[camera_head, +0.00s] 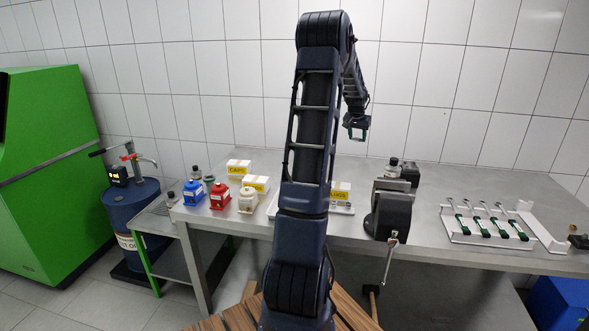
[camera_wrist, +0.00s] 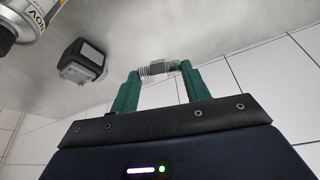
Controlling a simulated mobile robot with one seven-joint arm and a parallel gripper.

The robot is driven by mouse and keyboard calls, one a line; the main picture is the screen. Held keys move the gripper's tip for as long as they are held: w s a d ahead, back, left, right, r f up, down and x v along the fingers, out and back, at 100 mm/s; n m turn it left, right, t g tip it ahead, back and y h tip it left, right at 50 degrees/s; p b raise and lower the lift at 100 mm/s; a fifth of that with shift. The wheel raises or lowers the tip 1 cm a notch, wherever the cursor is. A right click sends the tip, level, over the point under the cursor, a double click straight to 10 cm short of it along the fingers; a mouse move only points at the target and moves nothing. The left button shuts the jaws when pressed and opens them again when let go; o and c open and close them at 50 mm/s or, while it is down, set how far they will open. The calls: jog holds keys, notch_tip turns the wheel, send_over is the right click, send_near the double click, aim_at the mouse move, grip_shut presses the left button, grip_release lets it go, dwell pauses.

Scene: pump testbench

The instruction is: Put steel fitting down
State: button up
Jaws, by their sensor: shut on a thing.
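The steel fitting (camera_wrist: 158,67) is a small grey ribbed piece in the wrist view. It lies crosswise between the green fingertips of my gripper (camera_wrist: 158,72), which is shut on it. In the head view my gripper (camera_head: 356,132) is raised above the back of the steel workbench (camera_head: 425,225), against the tiled wall. The fitting is too small to make out there. It is held clear of the bench.
A dark vise (camera_head: 391,212) stands at the bench front, below my gripper. A rack of green-handled tools (camera_head: 487,228) lies to the right. Blue (camera_head: 193,193), red (camera_head: 219,196) and white (camera_head: 247,201) containers stand left. My arm hides the bench middle.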

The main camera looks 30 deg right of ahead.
aim_at(279, 173)
jog(key=w+a+n+t+y, duration=0.1)
jog(key=w+a+n, duration=0.5)
jog(key=w+a, duration=0.5)
jog(key=w, duration=0.3)
jog(key=shift+a+f+y, duration=0.25)
jog(key=shift+f+y, duration=0.05)
jog(key=shift+f, duration=0.05)
jog(key=w+a+n, duration=0.2)
jog(key=w+a, duration=0.1)
jog(key=a, duration=0.1)
jog(key=w+a+n+t+y, duration=0.1)
jog(key=w+a+n, duration=0.1)
jog(key=w+a, duration=0.2)
jog(key=w+a+r+n+y, duration=0.1)
jog(key=w+a+n, duration=0.1)
jog(key=w+a, duration=0.2)
jog(key=shift+a, duration=1.1)
jog(key=shift+a+f, duration=0.15)
jog(key=shift+f, duration=0.05)
jog(key=shift+t, duration=0.3)
notch_tip(279, 173, down, 19)
jog(key=shift+f, duration=0.15)
jog(key=shift+f, duration=0.15)
jog(key=o, duration=0.8)
jog(key=shift+o, duration=1)
